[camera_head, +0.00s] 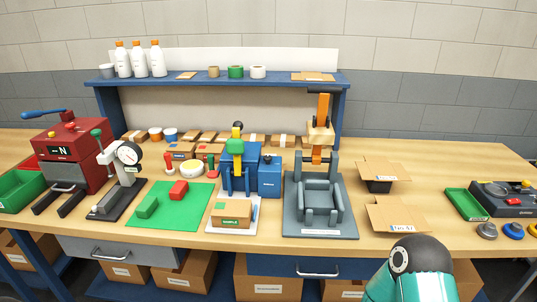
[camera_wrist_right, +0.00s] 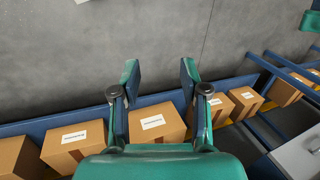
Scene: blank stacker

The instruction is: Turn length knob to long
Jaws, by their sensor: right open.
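No knob in view carries a readable length marking, so I cannot tell which one is the length knob. A blue machine (camera_head: 268,181) stands mid-bench with a small dark knob (camera_head: 267,158) on its top right. A red machine (camera_head: 69,146) at the left has a black panel marked N (camera_head: 62,151). My right gripper (camera_wrist_right: 158,78) is open and empty in the right wrist view, pointing at the floor and boxes below the bench. In the head view only my teal right arm shows at the bottom right; its gripper is hidden. My left gripper is not in view.
A dial gauge stand (camera_head: 128,155), a green mat (camera_head: 185,222) and a grey fixture (camera_head: 320,222) with an orange upright handle stand on the bench (camera_head: 455,160). A dark panel (camera_head: 508,198) with a red knob lies at the far right. Cardboard boxes (camera_wrist_right: 75,142) line the lower shelf.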

